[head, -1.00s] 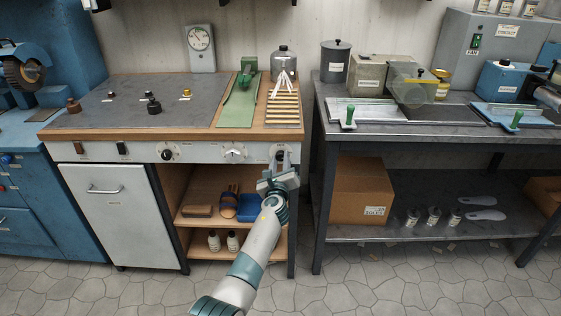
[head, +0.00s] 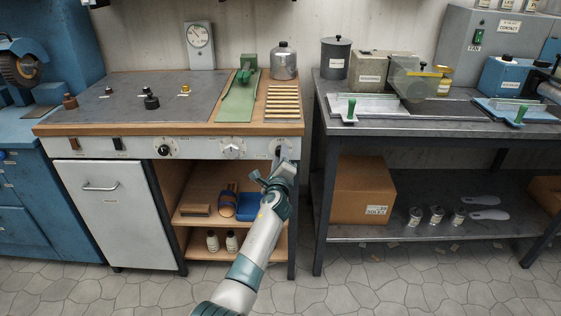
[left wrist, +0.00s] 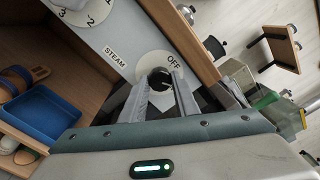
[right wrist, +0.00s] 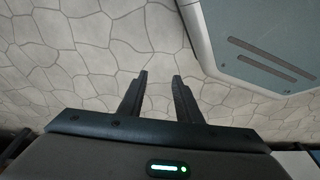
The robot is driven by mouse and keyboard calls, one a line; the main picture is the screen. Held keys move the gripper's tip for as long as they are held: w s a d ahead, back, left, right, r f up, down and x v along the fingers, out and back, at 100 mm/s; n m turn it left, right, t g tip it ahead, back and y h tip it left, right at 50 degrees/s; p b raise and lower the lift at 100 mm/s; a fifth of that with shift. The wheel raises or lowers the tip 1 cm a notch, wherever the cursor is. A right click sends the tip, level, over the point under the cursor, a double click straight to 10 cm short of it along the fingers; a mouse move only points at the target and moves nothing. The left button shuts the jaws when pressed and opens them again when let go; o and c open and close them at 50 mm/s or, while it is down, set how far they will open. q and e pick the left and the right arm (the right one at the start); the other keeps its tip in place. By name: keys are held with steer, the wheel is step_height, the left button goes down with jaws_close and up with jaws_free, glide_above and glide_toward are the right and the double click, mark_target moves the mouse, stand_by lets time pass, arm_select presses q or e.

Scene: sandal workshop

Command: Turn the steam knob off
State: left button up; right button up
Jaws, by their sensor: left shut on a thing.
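The steam knob (left wrist: 158,80) is a black knob on a round white dial at the right end of the stove's front panel. In the left wrist view the word STEAM is beside the dial, and OFF is printed at its rim next to the knob. My left gripper (left wrist: 159,94) has one finger on each side of the knob and is shut on it. In the head view my left gripper (head: 281,158) covers most of this knob. My right gripper (right wrist: 160,74) shows only in its wrist view, with its fingers apart and nothing between them, above the floor.
Two other dials (head: 165,150) (head: 233,149) sit left on the same panel. A metal pot (head: 284,62) and wooden slats (head: 283,102) are on the worktop above. Open shelves (head: 222,224) lie below the panel. A dark workbench (head: 450,140) stands to the right.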

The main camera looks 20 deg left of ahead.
arm_select(q)
steer(key=shift+n+y+b, duration=0.3)
steer(key=shift+n+b, duration=3.35)
steer(key=shift+n, duration=2.65)
arm_select(e)
steer(key=w+a+r+t+y, duration=0.1)
steer(key=a+r, duration=0.3)
steer(key=r, duration=1)
steer(key=shift+w+t, duration=0.6)
steer(key=shift+t, duration=0.1)
arm_select(q)
steer(key=o, duration=1.1)
steer(key=shift+c, duration=0.2)
arm_select(e)
steer(key=shift+s, duration=0.1)
